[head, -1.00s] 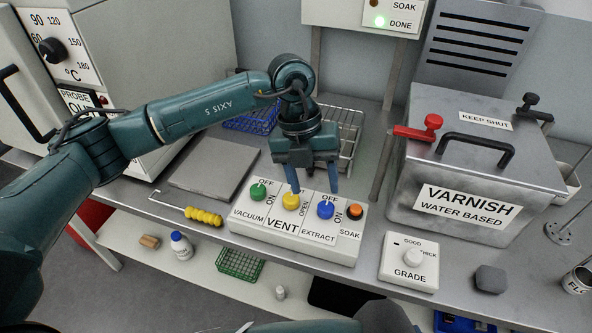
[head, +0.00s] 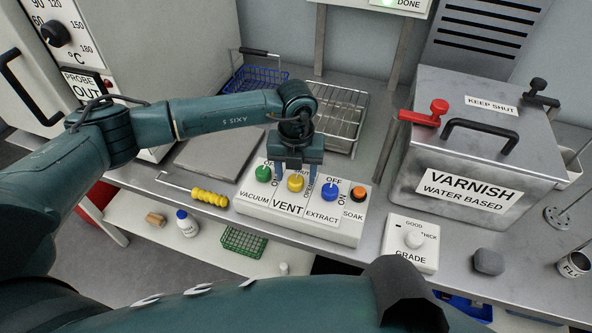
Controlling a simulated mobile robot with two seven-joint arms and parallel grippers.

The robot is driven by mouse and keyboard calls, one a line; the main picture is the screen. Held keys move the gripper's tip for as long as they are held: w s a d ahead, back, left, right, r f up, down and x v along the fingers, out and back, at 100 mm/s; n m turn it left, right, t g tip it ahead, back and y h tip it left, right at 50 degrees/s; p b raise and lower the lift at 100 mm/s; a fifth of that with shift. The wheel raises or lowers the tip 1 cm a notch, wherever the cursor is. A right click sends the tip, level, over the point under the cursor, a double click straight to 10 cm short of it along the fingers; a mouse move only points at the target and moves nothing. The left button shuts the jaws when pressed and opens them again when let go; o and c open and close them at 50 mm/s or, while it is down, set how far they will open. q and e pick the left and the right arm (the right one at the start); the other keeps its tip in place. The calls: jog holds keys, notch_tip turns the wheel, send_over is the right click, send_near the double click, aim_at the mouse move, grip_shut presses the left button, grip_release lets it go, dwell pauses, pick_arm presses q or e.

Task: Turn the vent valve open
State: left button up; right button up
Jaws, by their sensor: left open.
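The vent valve is a yellow knob (head: 295,183) above the VENT label on a white control box (head: 287,232). It stands between a green VACUUM knob (head: 263,174) and a blue EXTRACT knob (head: 330,192). My left gripper (head: 294,178) points down over the box, open, with one finger on each side of the yellow knob. I cannot tell whether the fingers touch it. The gripper hides most of the vent's upper markings, so the knob's setting is unclear. My right gripper is out of view.
An orange SOAK button (head: 358,194) is at the box's right end. A yellow-handled tool (head: 209,197) lies to the left. A GRADE dial box (head: 410,245) and a metal VARNISH tank (head: 485,150) stand to the right. A wire rack (head: 338,112) is behind.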

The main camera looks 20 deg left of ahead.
pick_arm(q)
jog(key=shift+f, duration=0.45)
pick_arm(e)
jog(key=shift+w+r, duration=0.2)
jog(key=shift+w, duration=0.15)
pick_arm(q)
jog(key=c, duration=1)
jog(key=shift+o, duration=0.2)
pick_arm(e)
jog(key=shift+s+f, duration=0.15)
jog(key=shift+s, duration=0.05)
